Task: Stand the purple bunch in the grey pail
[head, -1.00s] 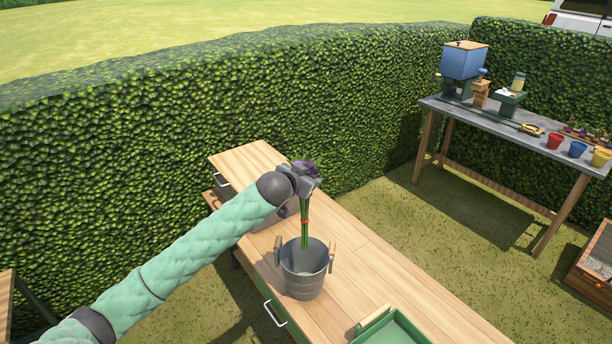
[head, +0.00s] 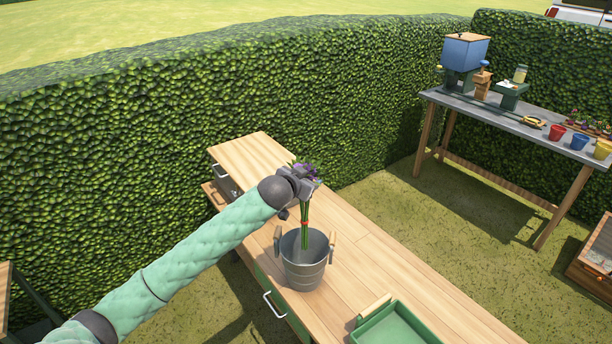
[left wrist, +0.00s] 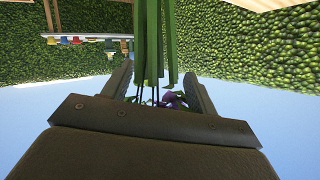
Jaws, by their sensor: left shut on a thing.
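The purple bunch (head: 304,222) has long green stems with a red tie and purple heads at the top. My left gripper (head: 306,186) is shut on it just under the heads and holds it upright. In the left wrist view the green stems (left wrist: 152,45) run between the fingers of the gripper (left wrist: 160,88), with purple petals behind. The grey pail (head: 304,272) stands on the wooden bench directly below. The stems' lower ends reach inside the pail's rim; whether they touch its bottom is hidden. My right gripper is not in view.
The wooden bench (head: 400,262) has a green tray (head: 396,325) at its front right. A hedge stands behind. A far table (head: 500,115) holds pots and a blue box (head: 465,52).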

